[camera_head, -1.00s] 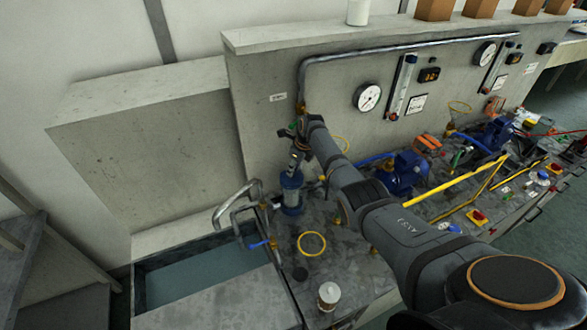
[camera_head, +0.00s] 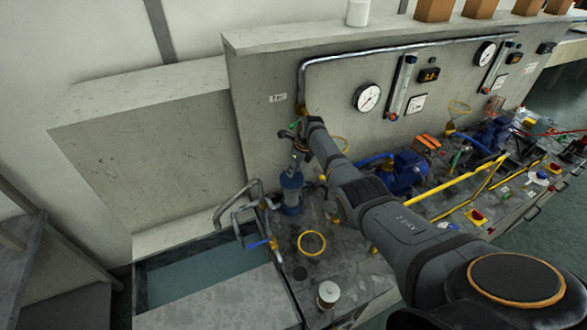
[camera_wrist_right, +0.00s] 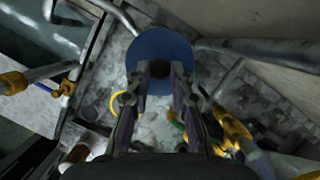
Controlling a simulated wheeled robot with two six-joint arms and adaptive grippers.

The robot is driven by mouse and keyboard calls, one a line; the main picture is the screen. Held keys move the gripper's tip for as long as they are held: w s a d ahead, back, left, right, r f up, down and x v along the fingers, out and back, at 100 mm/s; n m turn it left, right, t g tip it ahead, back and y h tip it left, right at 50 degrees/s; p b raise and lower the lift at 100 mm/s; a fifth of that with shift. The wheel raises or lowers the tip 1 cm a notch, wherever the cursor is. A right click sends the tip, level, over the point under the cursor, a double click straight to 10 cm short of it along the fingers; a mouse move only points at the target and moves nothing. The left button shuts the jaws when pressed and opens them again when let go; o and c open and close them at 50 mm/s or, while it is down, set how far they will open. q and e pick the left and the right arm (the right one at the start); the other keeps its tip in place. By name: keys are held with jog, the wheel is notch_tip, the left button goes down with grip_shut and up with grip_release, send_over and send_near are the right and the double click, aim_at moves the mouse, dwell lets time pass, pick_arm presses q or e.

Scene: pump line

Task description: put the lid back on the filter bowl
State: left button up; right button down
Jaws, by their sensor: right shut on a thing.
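The blue filter bowl (camera_head: 291,196) stands upright on the bench beside the sink, near the bent pipes. My right gripper (camera_head: 294,163) is directly above it, pointing down. In the right wrist view my right gripper (camera_wrist_right: 160,72) is shut on the dark knob of the round blue lid (camera_wrist_right: 160,45). The lid hides the bowl below it there. In the head view the lid appears at the bowl's top, but I cannot tell whether it is seated or held just above. My left gripper is not in view.
Bent metal pipes (camera_head: 238,205) stand close left of the bowl, by the water-filled sink (camera_head: 205,270). A yellow ring (camera_head: 311,243) and a pale can (camera_head: 328,295) are on the bench in front. A blue pump (camera_head: 405,172) and yellow pipes (camera_head: 455,190) lie to the right.

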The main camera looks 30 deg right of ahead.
jog(key=c, duration=0.6)
grip_release()
notch_tip(320, 180, up, 5)
jog(key=p, duration=0.5)
jog(key=shift+r+p, duration=0.1)
jog(key=shift+p, duration=0.2)
jog(key=shift+r, duration=0.9)
jog(key=shift+c, duration=0.5)
